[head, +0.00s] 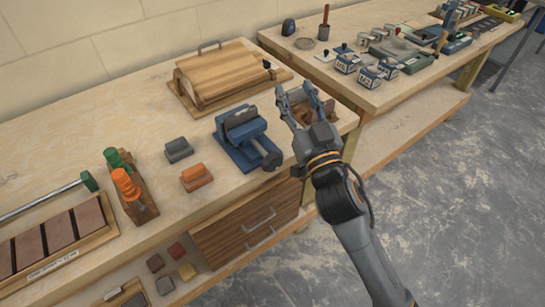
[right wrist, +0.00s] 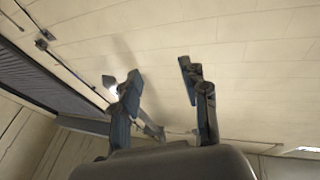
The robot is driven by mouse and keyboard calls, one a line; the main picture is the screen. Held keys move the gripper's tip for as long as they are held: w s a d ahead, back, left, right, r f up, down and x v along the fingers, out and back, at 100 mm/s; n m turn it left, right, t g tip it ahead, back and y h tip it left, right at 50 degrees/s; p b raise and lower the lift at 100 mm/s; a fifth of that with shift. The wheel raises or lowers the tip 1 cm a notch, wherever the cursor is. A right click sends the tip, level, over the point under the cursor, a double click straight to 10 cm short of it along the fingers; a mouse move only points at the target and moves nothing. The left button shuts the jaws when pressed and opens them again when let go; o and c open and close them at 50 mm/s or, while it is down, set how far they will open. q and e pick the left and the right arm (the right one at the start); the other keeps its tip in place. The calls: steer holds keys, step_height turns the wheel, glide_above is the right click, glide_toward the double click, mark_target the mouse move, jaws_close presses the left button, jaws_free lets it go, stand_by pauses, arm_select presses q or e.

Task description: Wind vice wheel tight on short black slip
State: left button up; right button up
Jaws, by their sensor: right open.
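The blue vice (head: 243,137) stands on the bench, left of my right gripper. A dark round part, likely its wheel (head: 271,161), is at its front right end. A dark piece shows at the top of the vice, but I cannot tell whether it is a slip between the jaws. A short dark grey block (head: 178,150) lies on the bench left of the vice. My right gripper (head: 303,98) is open and empty, right of the vice and apart from it. Its spread fingers also show in the right wrist view (right wrist: 160,88), against wall and ceiling. My left gripper is out of view.
An orange block (head: 196,177) lies in front of the grey one. A wooden case (head: 222,75) stands behind the vice. A wooden tray (head: 338,113) is partly hidden behind my right gripper. Orange and green handled tools (head: 128,183) stand at left.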

steer(key=s+a+r+n+g+y, duration=0.3)
steer(key=a+r+n+g+y, duration=0.1)
steer(key=a+r+n+y, duration=0.7)
steer(key=s+a+f+n+g+y, duration=0.15)
steer(key=s+a+n+g, duration=0.25)
steer(key=a+n+g, duration=0.4)
steer(key=s+a+f+n+g+y, duration=0.1)
steer(key=s+a+n+g+y, duration=0.15)
steer(key=s+n+g, duration=0.55)
steer(key=m+h, duration=0.5)
steer(key=h, duration=1.7)
glide_above(272, 154)
step_height(272, 154, down, 12)
step_height(272, 154, down, 13)
steer(key=shift+r+p, duration=0.15)
steer(key=shift+p, duration=0.85)
